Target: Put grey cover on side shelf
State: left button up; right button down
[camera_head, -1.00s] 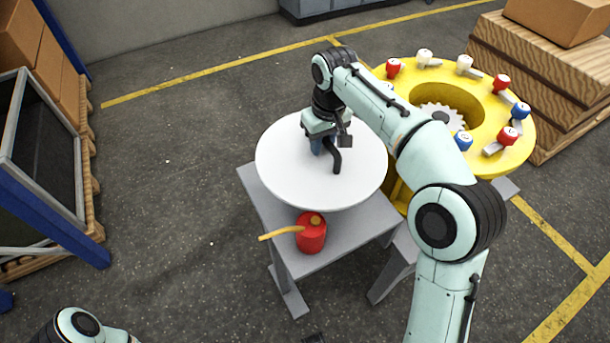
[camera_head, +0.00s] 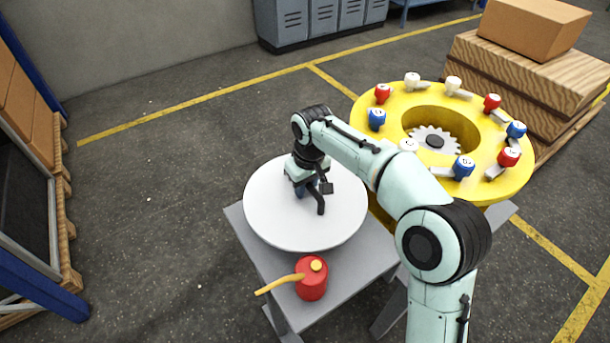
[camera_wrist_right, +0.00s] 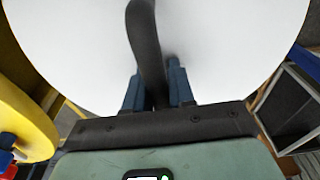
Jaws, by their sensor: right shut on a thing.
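The grey cover (camera_head: 275,218) is a pale round disc with a dark curved handle (camera_head: 320,206). In the head view it covers the back part of the grey side shelf (camera_head: 352,280); I cannot tell whether it touches the shelf or hangs just above it. My right gripper (camera_head: 314,188) is over the disc's middle, shut on the handle. In the right wrist view the blue fingers (camera_wrist_right: 157,88) stand on both sides of the handle, and the cover (camera_wrist_right: 230,45) fills the area beyond. My left gripper is out of view.
A red oil can (camera_head: 312,282) with a yellow spout stands on the shelf's front part, close to the disc. A yellow ring housing (camera_head: 375,115) with a gear and several coloured knobs stands right behind. Boxes (camera_head: 535,25) are at the back right. Open floor lies left.

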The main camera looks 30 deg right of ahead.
jog(key=shift+w+f+b, duration=0.1)
jog(key=shift+f+b, duration=0.8)
jog(key=shift+f, duration=4.05)
jog(key=shift+f, duration=0.1)
jog(key=c, duration=1)
grip_release()
jog(key=shift+f, duration=0.2)
jog(key=shift+o, duration=0.2)
jog(key=shift+r, duration=0.1)
jog(key=r, duration=0.3)
jog(key=s+r+p, duration=0.1)
jog(key=r, duration=0.3)
jog(key=r+p, duration=0.1)
jog(key=r, duration=0.3)
jog(key=shift+s, duration=0.25)
jog(key=shift+s+r, duration=0.1)
jog(key=shift+r, duration=0.4)
